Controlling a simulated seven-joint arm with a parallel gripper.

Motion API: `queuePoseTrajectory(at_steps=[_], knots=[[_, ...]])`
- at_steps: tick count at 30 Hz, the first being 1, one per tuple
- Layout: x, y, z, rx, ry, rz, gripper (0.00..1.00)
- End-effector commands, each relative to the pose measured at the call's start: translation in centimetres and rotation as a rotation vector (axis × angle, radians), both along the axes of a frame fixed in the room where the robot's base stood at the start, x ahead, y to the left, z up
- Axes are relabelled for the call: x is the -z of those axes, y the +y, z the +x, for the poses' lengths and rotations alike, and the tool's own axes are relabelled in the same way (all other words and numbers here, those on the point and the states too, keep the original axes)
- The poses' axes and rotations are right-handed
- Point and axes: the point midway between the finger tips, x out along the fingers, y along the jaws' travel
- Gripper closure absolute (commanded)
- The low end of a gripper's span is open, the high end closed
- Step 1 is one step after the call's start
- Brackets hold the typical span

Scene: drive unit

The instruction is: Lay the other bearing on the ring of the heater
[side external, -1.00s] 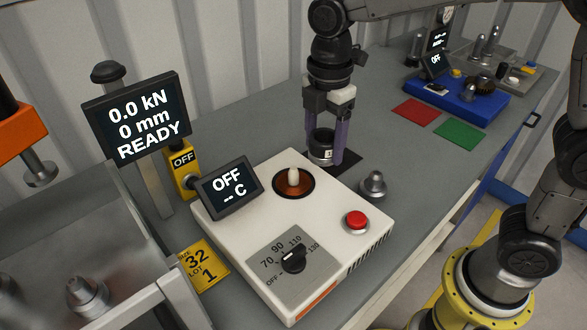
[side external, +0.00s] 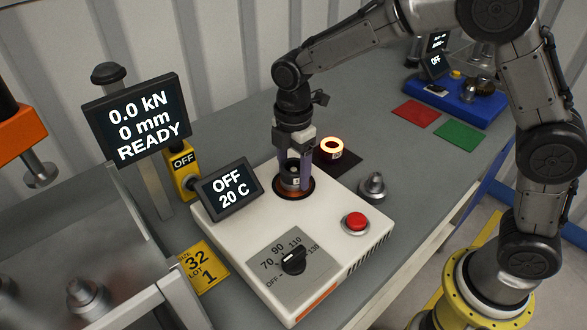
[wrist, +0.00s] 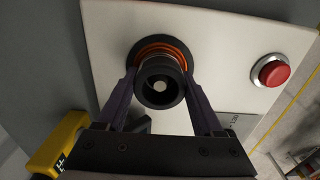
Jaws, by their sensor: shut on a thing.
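My gripper (side external: 293,182) points down over the heater (side external: 235,235), with its two purple fingers shut on a dark bearing (wrist: 148,96). The bearing is at the heater's ring (side external: 294,199), which is dark with an orange inner part (wrist: 158,46). In the wrist view a pale round tip shows through the bearing's bore. I cannot tell whether the bearing rests on the ring. Another bearing (side external: 331,149), with a bright glowing orange top, stands on the dark pad (side external: 349,164) behind the heater. The heater's screen (side external: 231,191) reads OFF, 20 C.
A red button (side external: 356,222) and a dial (side external: 293,262) are on the heater. A metal stepped piece (side external: 373,187) stands just right of it. The press readout (side external: 137,122) and a yellow OFF box (side external: 181,170) stand left. Red (side external: 415,112) and green (side external: 459,136) mats lie farther back.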

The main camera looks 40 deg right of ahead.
Motion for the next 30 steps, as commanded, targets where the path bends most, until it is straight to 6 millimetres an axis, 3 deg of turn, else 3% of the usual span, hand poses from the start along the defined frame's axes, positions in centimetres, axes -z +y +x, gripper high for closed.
queuePoseTrajectory(at_steps=[7,8,12,23,30], knots=[[0.2,0.0,0.0,0.0,-0.002,0.001,1.0],[0.3,0.0,0.0,0.0,-0.001,0.0,0.3],[0.3,0.0,0.0,0.0,0.0,0.0,0.04],[0.0,0.0,0.0,0.0,-0.001,0.0,0.01],[-3.4,0.0,0.1,0.0,-0.007,0.002,0.01]])
